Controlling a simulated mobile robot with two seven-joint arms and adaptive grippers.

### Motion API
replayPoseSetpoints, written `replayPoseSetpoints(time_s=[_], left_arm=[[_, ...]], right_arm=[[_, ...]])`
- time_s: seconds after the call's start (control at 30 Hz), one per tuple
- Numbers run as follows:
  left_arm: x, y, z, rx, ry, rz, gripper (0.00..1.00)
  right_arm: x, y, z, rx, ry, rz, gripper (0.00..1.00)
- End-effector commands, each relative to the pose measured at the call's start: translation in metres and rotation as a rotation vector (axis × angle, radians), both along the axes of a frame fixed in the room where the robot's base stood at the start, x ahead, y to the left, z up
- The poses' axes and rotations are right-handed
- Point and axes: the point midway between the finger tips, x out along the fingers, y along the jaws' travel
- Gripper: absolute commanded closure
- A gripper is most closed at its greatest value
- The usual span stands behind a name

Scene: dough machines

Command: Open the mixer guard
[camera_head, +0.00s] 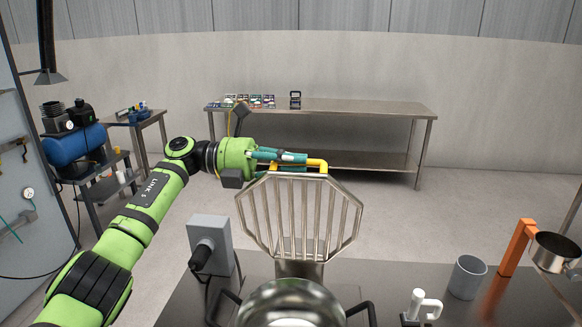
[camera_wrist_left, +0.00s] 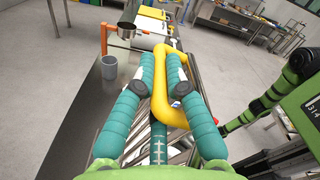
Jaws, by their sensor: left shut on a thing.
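The mixer guard (camera_head: 298,218) is a metal grille that stands raised, facing me, above the rounded metal mixer top (camera_head: 290,303). A yellow handle (camera_head: 316,163) sits at its upper edge. My left gripper (camera_head: 304,160), with teal fingers, is at that handle at the top of the guard. In the left wrist view the teal fingers (camera_wrist_left: 168,75) lie on both sides of the yellow handle (camera_wrist_left: 160,92), and the gripper is shut on it. The guard's bars show partly behind the fingers there. My right gripper is not in view.
A grey cup (camera_head: 467,277), a white handled piece (camera_head: 421,307) and an orange post with a metal pot (camera_head: 556,252) stand on the dark worktop to the right. A grey box (camera_head: 209,243) is left of the mixer. A steel table (camera_head: 330,107) stands at the back wall.

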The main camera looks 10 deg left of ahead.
Motion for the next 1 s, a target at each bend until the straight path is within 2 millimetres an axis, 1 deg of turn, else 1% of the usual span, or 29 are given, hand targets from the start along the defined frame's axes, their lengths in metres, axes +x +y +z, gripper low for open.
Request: replayPoseSetpoints(time_s=[0.03, 0.53, 0.57, 0.6, 0.9, 1.0], left_arm=[[0.0014, -0.0004, 0.0037, -0.005, -0.005, 0.000, 1.00], [0.0035, 0.0000, 0.0033, -0.004, -0.006, 0.001, 1.00], [0.0034, 0.0000, 0.0032, -0.004, -0.006, 0.001, 0.75], [0.0035, 0.0000, 0.0031, -0.004, -0.006, 0.001, 0.63], [0.0033, 0.0004, 0.0013, -0.001, -0.003, 0.001, 0.63], [0.0038, 0.0056, 0.0012, -0.001, -0.003, 0.002, 0.63]], right_arm=[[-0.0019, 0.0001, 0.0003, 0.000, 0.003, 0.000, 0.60], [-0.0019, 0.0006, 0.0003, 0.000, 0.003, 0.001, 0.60], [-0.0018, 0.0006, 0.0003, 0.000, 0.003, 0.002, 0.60], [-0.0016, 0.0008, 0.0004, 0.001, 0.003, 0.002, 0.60], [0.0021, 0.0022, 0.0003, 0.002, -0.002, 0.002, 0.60], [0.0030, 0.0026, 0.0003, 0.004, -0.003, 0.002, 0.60]])
